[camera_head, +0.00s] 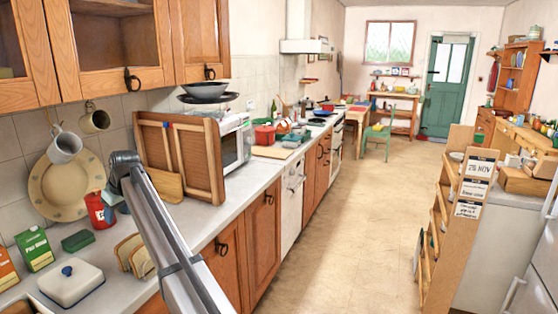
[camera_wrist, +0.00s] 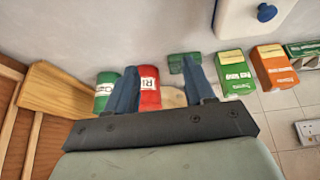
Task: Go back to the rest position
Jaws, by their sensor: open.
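My gripper (camera_wrist: 159,62) is open in the wrist view, with its two blue fingers spread apart and nothing clasped between them. A red canister (camera_wrist: 150,88) shows beyond the fingers, in the gap nearer the left one. In the head view the arm's end (camera_head: 117,196) is low over the left counter, close beside the red canister (camera_head: 97,210). The arm hides part of the counter, and the fingers are hard to make out there. I cannot tell whether a finger touches the canister.
A wooden rack (camera_head: 178,150) and a cutting board (camera_head: 163,184) stand right of the arm's end. A white butter dish (camera_head: 72,284), a green box (camera_head: 34,248) and a toast rack (camera_head: 133,255) are near. Mugs and a plate (camera_head: 50,190) hang behind; cupboards (camera_head: 110,45) overhang. The floor is clear.

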